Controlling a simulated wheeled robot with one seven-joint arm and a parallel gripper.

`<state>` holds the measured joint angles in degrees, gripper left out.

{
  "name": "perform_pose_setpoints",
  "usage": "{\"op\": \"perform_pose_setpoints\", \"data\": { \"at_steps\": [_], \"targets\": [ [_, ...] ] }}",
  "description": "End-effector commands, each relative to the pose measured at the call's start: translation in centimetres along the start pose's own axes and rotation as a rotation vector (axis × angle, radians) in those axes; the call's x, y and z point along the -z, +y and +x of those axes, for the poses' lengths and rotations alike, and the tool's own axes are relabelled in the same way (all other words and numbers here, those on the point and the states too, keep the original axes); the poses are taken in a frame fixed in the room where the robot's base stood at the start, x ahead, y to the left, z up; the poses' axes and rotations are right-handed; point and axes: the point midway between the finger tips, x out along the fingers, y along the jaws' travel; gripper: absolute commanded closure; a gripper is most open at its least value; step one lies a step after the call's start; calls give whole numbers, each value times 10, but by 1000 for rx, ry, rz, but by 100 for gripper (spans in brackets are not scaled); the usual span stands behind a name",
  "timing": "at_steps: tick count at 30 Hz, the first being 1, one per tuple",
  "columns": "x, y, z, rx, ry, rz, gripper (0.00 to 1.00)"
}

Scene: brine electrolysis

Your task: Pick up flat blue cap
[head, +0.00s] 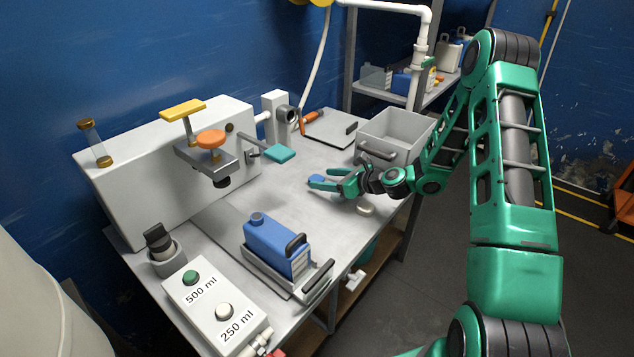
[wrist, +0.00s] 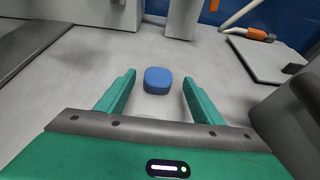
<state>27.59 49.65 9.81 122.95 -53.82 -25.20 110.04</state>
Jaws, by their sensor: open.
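The flat blue cap (wrist: 158,80) lies on the grey table top, just beyond and between the two fingers in the wrist view. In the head view the cap (head: 316,178) shows as a small blue spot at the fingertips, partly hidden by the gripper. My gripper (head: 325,180) is open and low over the table, pointing left in the head view.
A blue canister (head: 272,245) sits in a tray at the front. A grey bin (head: 392,135) stands behind my gripper. A small pale round piece (head: 366,210) lies near the table's right edge.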

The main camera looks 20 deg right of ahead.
Motion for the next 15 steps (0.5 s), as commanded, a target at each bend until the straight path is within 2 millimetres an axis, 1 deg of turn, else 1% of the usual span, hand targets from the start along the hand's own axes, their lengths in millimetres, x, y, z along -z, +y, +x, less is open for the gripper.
{"op": "perform_pose_setpoints", "data": {
  "at_steps": [1,3,6,10,15],
  "targets": [
    [-1,1,9,-2,0,-3,39],
    [-2,2,19,-3,1,-3,39],
    [-2,2,30,-2,1,-2,39],
    [-2,0,37,1,1,-1,39],
    [-2,0,37,2,1,-1,39]
  ]
}}
